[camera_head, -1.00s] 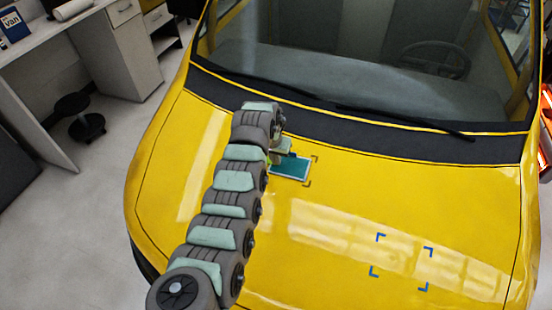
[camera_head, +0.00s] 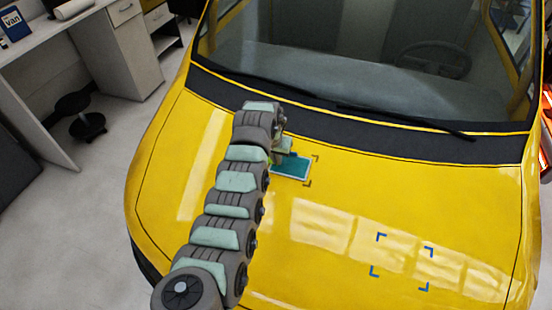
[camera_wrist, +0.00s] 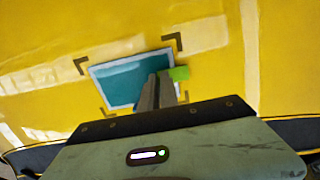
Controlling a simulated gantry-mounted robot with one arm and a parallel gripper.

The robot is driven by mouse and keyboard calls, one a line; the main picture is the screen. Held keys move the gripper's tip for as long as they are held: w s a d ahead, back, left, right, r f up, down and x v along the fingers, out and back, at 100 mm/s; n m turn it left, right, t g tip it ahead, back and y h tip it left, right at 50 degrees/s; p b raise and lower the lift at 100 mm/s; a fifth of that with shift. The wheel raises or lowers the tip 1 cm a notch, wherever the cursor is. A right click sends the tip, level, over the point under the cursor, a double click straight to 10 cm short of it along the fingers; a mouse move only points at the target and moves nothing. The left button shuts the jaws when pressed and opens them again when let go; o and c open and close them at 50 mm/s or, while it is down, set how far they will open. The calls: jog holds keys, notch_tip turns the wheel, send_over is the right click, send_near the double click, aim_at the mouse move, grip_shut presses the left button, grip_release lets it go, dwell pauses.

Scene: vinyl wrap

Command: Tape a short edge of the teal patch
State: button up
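The teal patch (camera_head: 293,167), a rectangle with a pale border, lies flat on the yellow hood inside dark corner marks. In the wrist view the patch (camera_wrist: 115,82) is partly covered by my gripper's fingers. My gripper (camera_wrist: 162,78) points down over the patch's right short edge in that view, its fingers close together. A small bright green piece of tape (camera_wrist: 180,73) sticks out at the fingertips, over that short edge. The fingers appear shut on it; their contact with the hood is hard to tell. My arm hides the patch's left end in the head view.
Blue corner marks (camera_head: 401,262) frame an empty area at the hood's lower right. The windshield and wiper (camera_head: 410,122) lie beyond the hood. A desk (camera_head: 120,50) and black stool (camera_head: 80,117) stand at the left. The hood right of the patch is clear.

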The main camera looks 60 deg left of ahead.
jog(key=o, duration=0.5)
